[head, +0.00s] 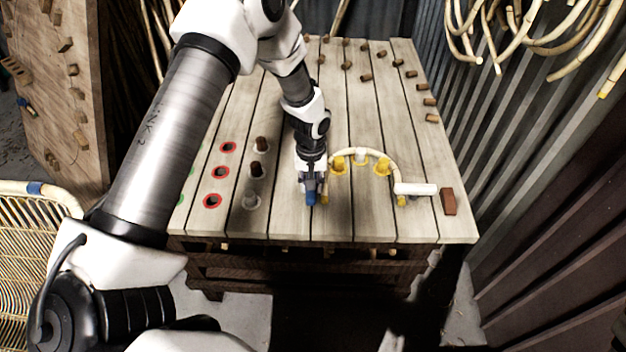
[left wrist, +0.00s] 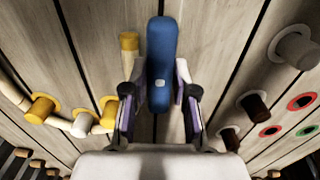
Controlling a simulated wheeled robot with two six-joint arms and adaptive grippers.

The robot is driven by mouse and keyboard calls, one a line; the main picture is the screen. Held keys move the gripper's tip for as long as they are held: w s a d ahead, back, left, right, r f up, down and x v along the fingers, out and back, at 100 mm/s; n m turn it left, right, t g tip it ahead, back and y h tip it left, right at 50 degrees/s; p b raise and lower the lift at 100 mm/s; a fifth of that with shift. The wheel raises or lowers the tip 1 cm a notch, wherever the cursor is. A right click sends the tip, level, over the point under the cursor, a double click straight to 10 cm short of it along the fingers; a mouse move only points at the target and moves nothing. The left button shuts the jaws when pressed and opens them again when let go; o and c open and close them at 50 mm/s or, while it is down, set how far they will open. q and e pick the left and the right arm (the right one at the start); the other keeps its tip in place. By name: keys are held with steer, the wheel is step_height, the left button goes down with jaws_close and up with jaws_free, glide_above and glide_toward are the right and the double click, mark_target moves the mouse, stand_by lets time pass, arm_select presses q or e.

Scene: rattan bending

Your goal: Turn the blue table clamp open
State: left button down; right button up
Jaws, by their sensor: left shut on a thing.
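The blue table clamp (head: 311,197) stands on the plank table near its front edge, beside the left end of a bent rattan piece (head: 384,152). It shows as a long blue bar in the left wrist view (left wrist: 162,50). My left gripper (head: 311,186) comes down on it from above and is shut on it, one finger on each side in the left wrist view (left wrist: 160,105). The gripper hides much of the clamp in the head view. My right gripper is not in view.
Yellow pegs (head: 382,168) stand along the rattan curve, with a white cylinder (head: 416,189) and a brown block (head: 448,201) to the right. Dark pegs and red-ringed holes (head: 220,172) lie to the left. Corrugated metal (head: 500,160) walls the right side.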

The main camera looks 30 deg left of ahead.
arm_select(q)
steer(key=c, duration=1)
jaws_free()
steer(key=shift+f, duration=0.1)
steer(key=shift+o, duration=0.4)
steer(key=shift+d, duration=0.1)
steer(key=shift+w+r, duration=0.1)
steer(key=shift+r, duration=0.4)
step_height(320, 180, up, 11)
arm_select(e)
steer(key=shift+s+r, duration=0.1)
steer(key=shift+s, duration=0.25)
